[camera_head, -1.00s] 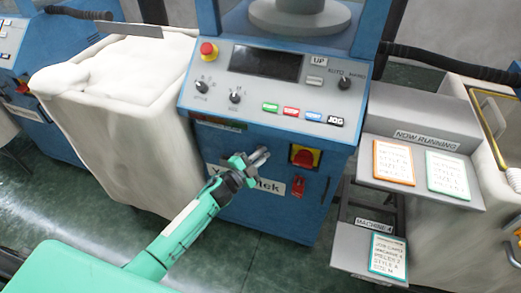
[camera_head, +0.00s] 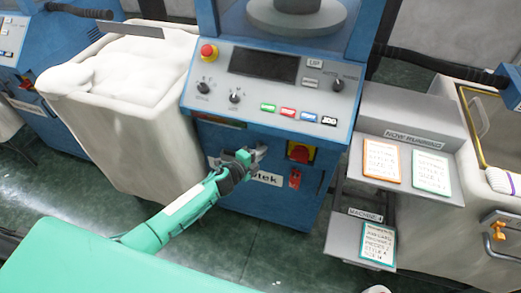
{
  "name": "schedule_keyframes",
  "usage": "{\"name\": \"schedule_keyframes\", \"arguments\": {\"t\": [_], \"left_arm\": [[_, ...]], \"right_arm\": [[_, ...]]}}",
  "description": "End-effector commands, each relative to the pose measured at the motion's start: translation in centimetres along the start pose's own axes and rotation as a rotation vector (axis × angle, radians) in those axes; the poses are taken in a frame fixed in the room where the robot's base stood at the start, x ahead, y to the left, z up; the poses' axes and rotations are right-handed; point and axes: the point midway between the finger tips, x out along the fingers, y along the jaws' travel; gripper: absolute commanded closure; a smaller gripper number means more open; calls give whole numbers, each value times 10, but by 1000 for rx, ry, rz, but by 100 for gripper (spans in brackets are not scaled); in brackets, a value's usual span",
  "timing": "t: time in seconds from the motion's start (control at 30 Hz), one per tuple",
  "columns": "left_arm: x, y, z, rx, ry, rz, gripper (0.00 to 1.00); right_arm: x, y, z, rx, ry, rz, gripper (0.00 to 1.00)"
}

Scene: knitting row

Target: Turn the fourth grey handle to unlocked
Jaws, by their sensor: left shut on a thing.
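The blue machine (camera_head: 232,136) stands in the middle, its front facing me. My left gripper (camera_head: 256,157) is at the upper part of that front, just left of a red knob on a yellow plate (camera_head: 300,152). It is shut on a small grey handle (camera_head: 262,150), mostly hidden by the jaws. I cannot read whether the handle stands at locked or unlocked. My right gripper is not in view.
A control panel (camera_head: 215,70) with knobs, coloured buttons and a red stop button overhangs the gripper. A red switch (camera_head: 295,178) sits below the yellow plate. A white bin (camera_head: 130,120) stands left; grey card shelves (camera_head: 365,185) stand right.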

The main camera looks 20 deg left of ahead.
Motion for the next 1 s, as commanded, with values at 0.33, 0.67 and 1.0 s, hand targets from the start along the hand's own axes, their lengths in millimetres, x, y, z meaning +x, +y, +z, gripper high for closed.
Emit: {"name": "schedule_keyframes", "arguments": {"t": [0.33,0.67,1.0], "left_arm": [[0,1,0,26,-5,11,100],[0,1,0,25,-5,11,67],[-2,1,0,24,-5,10,67]], "right_arm": [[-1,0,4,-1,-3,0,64],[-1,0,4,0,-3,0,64],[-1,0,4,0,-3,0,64]]}}
